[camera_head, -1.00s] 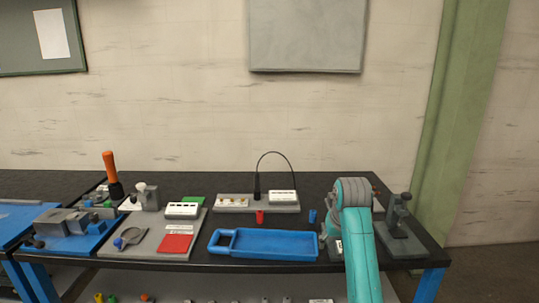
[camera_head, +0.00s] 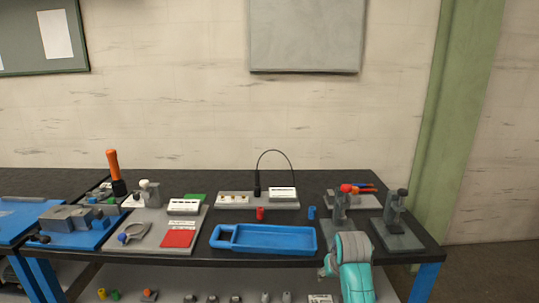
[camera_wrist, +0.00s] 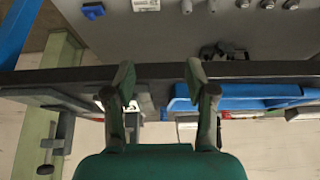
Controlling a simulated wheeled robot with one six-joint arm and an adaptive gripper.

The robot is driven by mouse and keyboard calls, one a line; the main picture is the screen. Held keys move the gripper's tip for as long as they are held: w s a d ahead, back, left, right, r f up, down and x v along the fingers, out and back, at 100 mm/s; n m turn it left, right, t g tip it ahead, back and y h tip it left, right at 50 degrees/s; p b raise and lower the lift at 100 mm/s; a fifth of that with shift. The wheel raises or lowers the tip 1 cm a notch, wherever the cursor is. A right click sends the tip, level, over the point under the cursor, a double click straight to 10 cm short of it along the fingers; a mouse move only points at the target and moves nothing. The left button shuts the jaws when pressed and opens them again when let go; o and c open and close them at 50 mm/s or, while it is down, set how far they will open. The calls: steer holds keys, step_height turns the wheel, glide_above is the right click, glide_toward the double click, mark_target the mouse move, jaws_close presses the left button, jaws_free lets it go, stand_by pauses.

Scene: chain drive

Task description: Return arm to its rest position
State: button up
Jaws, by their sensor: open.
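My arm (camera_head: 354,262) is teal and grey and stands low at the front right of the black bench in the head view. My gripper (camera_wrist: 160,75) shows in the wrist view with its two dark green fingers spread apart. Nothing is between the fingers. The wrist view is upside down, and the bench's front edge (camera_wrist: 160,72) crosses behind the fingers. In the head view my gripper's fingertips cannot be made out.
A blue tray (camera_head: 265,252) lies left of my arm. Two grey fixtures stand close by, one behind my arm (camera_head: 339,207) and one to its right (camera_head: 397,238). A lower shelf (camera_head: 200,280) with small parts runs under the bench.

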steer(key=s+f+t, duration=0.3)
steer(key=s+f, duration=1.5)
steer(key=f, duration=0.2)
steer(key=s+f+t, duration=0.1)
steer(key=s+f, duration=0.1)
steer(key=s, duration=0.9)
steer(key=s+r+t, duration=0.1)
steer(key=s+r, duration=0.2)
steer(key=s, duration=0.6)
steer(key=s+r+t, duration=0.2)
steer(key=s, duration=0.7)
steer(key=s+r+t, duration=0.2)
steer(key=s+r, duration=1)
steer(key=r, duration=0.2)
steer(key=shift+s, duration=0.3)
steer(key=shift+o, duration=0.5)
